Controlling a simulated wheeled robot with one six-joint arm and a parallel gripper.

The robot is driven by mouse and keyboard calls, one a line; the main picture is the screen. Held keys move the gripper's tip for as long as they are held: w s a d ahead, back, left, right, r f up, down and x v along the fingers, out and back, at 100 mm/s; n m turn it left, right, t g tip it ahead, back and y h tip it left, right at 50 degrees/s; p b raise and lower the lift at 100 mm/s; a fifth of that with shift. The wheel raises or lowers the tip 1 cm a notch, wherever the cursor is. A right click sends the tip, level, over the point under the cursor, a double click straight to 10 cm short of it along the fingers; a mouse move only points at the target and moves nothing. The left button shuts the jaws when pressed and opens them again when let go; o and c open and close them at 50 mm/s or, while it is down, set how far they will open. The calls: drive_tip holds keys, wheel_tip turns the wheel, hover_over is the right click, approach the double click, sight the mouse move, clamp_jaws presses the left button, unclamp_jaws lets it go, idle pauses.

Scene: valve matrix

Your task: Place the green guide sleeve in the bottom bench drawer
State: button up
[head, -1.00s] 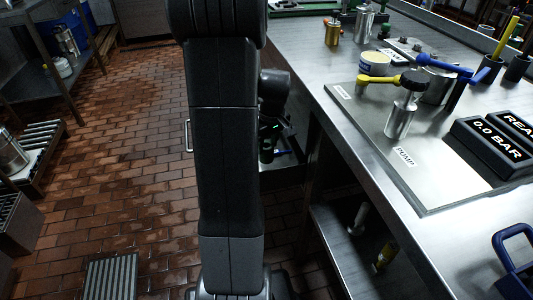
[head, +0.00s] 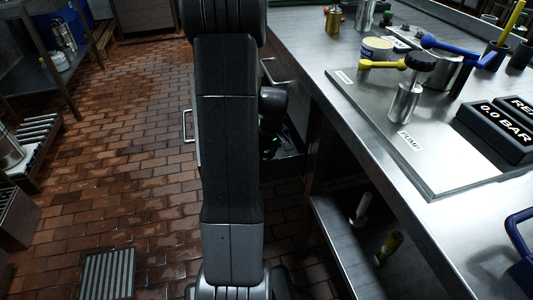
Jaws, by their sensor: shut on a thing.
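An open bench drawer (head: 290,165) sticks out from the left side of the bench, low down, with its handle (head: 187,126) at its left end. My gripper (head: 269,150) is lowered at this drawer, at or inside its opening, and is partly hidden behind my own arm. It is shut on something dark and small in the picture. A faint green spot shows at the gripper, but the green guide sleeve's outline cannot be made out. The drawer's left part and floor are mostly hidden by my arm.
Another drawer handle (head: 270,72) shows farther back. The bench top carries a metal pump plate (head: 440,175) with valves and a 0.0 BAR display (head: 494,132). A lower shelf (head: 345,240) holds a pale cylinder and a yellow item.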

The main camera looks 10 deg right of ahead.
drive_tip(key=o, duration=1.1)
drive_tip(key=shift+c, duration=0.2)
wheel_tip(320, 180, up, 12)
drive_tip(key=s+p, duration=0.1)
drive_tip(key=p, duration=0.2)
drive_tip(key=shift+s+d+p, duration=0.35)
drive_tip(key=shift+d, duration=0.05)
